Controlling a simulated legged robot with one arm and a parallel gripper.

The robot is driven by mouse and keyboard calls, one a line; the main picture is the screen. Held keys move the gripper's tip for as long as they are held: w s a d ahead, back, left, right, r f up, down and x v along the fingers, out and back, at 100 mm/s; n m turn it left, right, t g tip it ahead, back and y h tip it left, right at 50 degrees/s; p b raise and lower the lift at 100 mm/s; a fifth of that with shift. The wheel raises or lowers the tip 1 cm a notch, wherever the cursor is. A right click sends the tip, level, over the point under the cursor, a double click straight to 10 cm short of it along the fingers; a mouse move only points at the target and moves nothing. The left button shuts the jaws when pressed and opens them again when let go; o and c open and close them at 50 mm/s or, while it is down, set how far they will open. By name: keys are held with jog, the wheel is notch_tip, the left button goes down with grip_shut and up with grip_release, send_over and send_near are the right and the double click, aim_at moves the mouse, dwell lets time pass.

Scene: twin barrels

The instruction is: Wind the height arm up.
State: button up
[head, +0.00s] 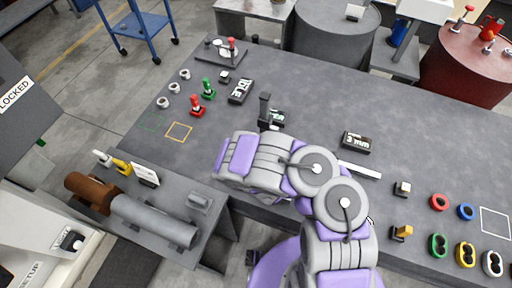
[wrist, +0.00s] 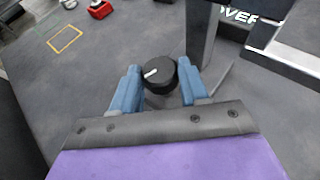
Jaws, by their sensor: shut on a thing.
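A dark upright post (wrist: 201,32) stands just beyond my gripper in the wrist view. It also shows in the head view (head: 264,106), on the grey bench past my arm. A round black knob (wrist: 160,77) with a white pointer mark is between my fingers. My gripper (wrist: 160,70) is shut on this knob, with one blue finger on each side. The white mark points to the lower left in the wrist view. My forearm hides the knob and fingers in the head view. I cannot make out a separate height arm on the post.
A dark block with white lettering (head: 277,118) is beside the post. Red (head: 196,106) and green (head: 208,89) toggle-like pieces stand to the left, near a yellow square outline (head: 179,132). A "3 mm" block (head: 356,142) lies to the right. The bench between them is mostly clear.

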jog(key=shift+w+d+n+g+y+b, duration=0.1)
jog(key=shift+n+g+y+b, duration=0.2)
jog(key=shift+n+y+b, duration=0.35)
jog(key=shift+y, duration=0.25)
jog(key=o, duration=1)
jog(key=shift+o, duration=0.3)
